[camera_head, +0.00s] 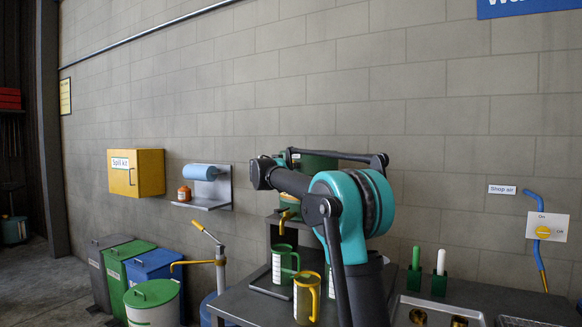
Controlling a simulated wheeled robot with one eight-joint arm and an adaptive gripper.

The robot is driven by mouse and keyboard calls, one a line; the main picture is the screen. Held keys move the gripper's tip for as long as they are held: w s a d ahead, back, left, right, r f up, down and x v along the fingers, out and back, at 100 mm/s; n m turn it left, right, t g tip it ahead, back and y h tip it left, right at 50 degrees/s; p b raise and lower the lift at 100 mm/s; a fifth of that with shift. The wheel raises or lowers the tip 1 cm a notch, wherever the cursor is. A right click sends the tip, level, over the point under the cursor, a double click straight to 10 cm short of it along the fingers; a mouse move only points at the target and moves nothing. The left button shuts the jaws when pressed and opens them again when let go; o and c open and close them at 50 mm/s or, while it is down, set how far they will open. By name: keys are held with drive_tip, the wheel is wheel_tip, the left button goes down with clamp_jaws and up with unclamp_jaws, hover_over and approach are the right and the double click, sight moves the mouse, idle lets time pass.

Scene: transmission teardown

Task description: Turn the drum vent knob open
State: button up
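A green drum (318,161) lies on a dark stand against the wall, mostly behind my arm. A brass tap (287,214) hangs below its left end, above a green jug (284,262). I cannot make out the drum's vent knob; my arm covers much of the drum. My teal and dark arm rises from the lower middle, with a dark link reaching left in front of the drum. I cannot make out gripper fingers in this view.
A yellow-handled jug (307,296) and green holders (415,277) stand on the dark bench. A yellow spill kit box (137,172), a shelf (206,202) and a switch plate (547,226) are on the wall. Bins (153,304) and a hand pump (221,270) stand at left.

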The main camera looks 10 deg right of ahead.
drive_tip(key=shift+n, duration=2.4)
drive_tip(key=o, duration=1.2)
drive_tip(key=shift+g, duration=0.3)
drive_tip(key=shift+s, duration=0.1)
drive_tip(key=v, duration=1.2)
